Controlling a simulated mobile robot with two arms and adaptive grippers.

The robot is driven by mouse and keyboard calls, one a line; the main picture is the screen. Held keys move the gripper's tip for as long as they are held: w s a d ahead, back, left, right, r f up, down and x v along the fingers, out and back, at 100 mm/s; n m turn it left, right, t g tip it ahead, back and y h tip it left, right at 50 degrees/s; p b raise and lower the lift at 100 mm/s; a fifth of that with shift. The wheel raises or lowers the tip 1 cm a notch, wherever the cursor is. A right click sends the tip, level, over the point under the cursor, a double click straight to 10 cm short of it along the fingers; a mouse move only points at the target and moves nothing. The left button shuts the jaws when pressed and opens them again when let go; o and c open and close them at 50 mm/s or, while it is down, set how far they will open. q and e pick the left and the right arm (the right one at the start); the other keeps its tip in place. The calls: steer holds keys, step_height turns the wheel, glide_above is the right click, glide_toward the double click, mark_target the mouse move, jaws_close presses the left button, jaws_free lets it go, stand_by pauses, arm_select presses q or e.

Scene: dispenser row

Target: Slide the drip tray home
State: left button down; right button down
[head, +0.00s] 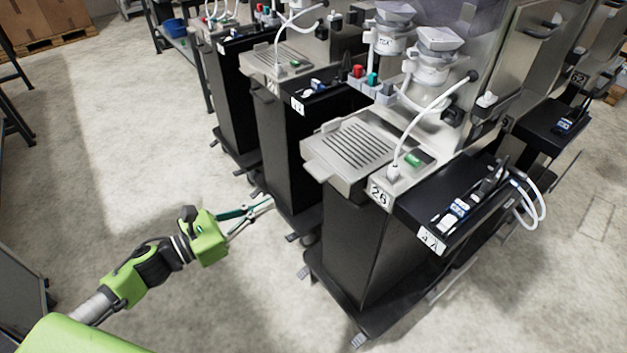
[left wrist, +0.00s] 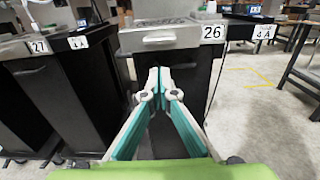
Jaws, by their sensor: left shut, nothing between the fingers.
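The drip tray (head: 338,163) is a metal tray with a slotted grate on the dispenser marked 26. Its front end sticks out past the black cabinet below. In the left wrist view the drip tray (left wrist: 160,40) shows front-on, left of the 26 label. My left gripper (head: 270,202) is shut and empty, low in front of the dispenser row, apart from the tray. In the left wrist view the left gripper's fingertips (left wrist: 159,74) meet below the tray's front face. My right gripper is not in view.
The black cabinet (head: 352,240) of dispenser 26 stands on a wheeled base. A black side shelf (head: 447,205) with small items is to its right. A neighbouring dispenser with its own tray (head: 276,62) stands farther left. The floor (head: 130,150) on the left is mostly clear.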

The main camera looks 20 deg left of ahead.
mark_target(327, 170)
arm_select(q)
steer(key=p+x, duration=0.3)
steer(key=x, duration=1)
steer(key=shift+w, duration=0.2)
steer(key=shift+d, duration=0.1)
steer(key=b+x, duration=0.2)
steer(key=x, duration=0.2)
steer(key=shift+w+d+f+b, duration=0.15)
steer(key=shift+w+d+b, duration=0.05)
steer(key=shift+w+b, duration=0.2)
steer(key=shift+s, duration=0.1)
